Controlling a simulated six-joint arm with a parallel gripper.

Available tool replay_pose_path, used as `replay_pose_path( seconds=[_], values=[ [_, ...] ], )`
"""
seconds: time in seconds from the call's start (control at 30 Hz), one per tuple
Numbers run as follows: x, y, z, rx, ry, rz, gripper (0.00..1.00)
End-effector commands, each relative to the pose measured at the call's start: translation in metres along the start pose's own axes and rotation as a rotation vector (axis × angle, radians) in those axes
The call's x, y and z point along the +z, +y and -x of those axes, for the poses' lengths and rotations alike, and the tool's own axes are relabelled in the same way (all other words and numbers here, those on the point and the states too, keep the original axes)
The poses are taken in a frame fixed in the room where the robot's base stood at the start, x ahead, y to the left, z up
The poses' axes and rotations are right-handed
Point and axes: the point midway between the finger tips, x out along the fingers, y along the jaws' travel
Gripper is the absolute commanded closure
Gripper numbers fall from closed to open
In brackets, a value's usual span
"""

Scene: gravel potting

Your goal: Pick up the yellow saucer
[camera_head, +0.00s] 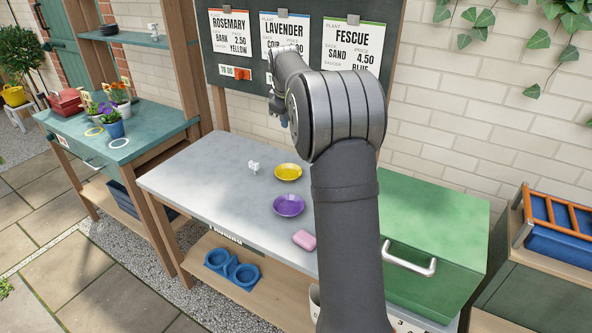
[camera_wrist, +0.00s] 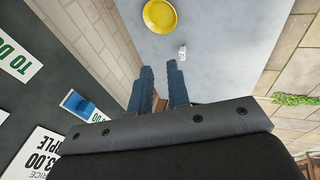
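The yellow saucer (camera_head: 288,172) lies flat on the grey worktop (camera_head: 190,178), behind the purple saucer (camera_head: 289,206). In the wrist view the yellow saucer (camera_wrist: 174,17) is at the top edge, beyond my fingertips and apart from them. My gripper (camera_wrist: 161,72) is open, its two blue-grey fingers parallel with an empty gap between them. In the head view my arm hides most of the gripper, which is above the worktop near the sign board.
A small white item (camera_head: 254,167) stands left of the yellow saucer. A green cabinet (camera_head: 435,235) is at right. The sign board (camera_head: 262,75) rises behind. The worktop's left part is clear.

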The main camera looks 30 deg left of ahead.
Motion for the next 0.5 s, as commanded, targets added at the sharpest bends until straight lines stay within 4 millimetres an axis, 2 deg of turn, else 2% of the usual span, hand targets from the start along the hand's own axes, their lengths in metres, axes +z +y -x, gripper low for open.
replay_pose_path(
  seconds=[0.13, 0.23, 0.37, 0.5],
  values=[
    [0.001, 0.002, -0.004, -0.008, 0.001, -0.022, 0.84],
    [0.003, 0.007, -0.023, -0.042, 0.006, -0.116, 0.84],
    [0.010, 0.020, -0.067, -0.127, 0.017, -0.361, 0.84],
    [0.021, 0.034, -0.121, -0.243, 0.023, -0.683, 0.84]
  ],
)
